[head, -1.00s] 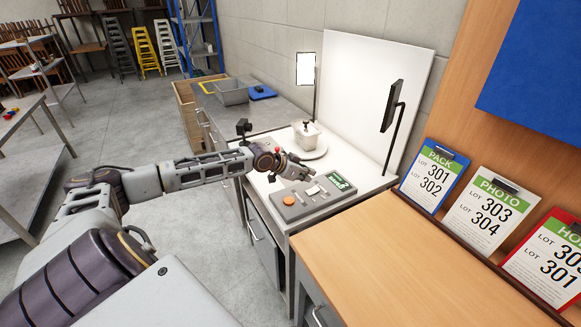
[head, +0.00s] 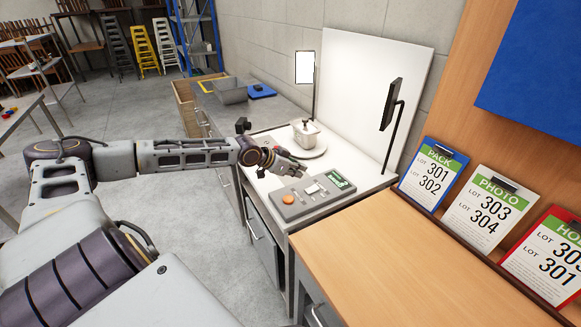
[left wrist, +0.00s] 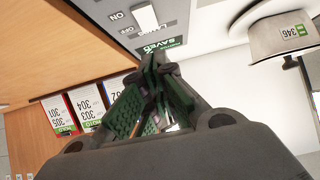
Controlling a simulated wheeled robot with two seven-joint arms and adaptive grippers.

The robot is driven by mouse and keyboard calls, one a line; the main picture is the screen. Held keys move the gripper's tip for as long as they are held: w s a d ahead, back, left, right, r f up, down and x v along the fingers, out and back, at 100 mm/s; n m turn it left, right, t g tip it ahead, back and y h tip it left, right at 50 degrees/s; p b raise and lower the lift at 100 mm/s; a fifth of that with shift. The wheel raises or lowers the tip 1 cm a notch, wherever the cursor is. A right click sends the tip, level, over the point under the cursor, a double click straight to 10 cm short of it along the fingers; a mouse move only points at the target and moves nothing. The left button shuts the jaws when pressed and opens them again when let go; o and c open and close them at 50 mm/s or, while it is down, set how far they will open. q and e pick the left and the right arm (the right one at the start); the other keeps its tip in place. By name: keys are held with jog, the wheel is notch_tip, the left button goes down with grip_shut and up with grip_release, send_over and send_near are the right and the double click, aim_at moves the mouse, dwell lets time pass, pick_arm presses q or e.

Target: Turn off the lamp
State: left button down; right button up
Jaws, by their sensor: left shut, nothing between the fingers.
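A grey control box (head: 308,197) lies on the white table, with an orange round button (head: 288,199), a pale switch (head: 312,189) and a green display. In the left wrist view the box (left wrist: 118,18) shows "ON", "LAMPS" and a green "SAVED" display. A lit white lamp panel (head: 304,68) stands at the back. A second panel (head: 390,104), dark from behind, stands on the right. My left gripper (head: 298,166) is shut and empty, just behind the box; its fingertips (left wrist: 155,62) appear beside the display edge in the wrist view. Contact cannot be told.
A white lidded pot (head: 306,135) sits on a round plate (head: 309,152) behind my gripper. A white backdrop (head: 362,85) stands behind the table. A bare wooden counter (head: 420,265) is in front. Lot-number clipboards (head: 427,174) lean along the right. A grey bin (head: 232,91) is farther back.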

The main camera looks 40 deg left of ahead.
pick_arm(q)
jog(key=shift+p+v, duration=0.7)
jog(key=shift+v, duration=1.3)
jog(key=shift+r, duration=0.15)
jog(key=shift+r, duration=0.1)
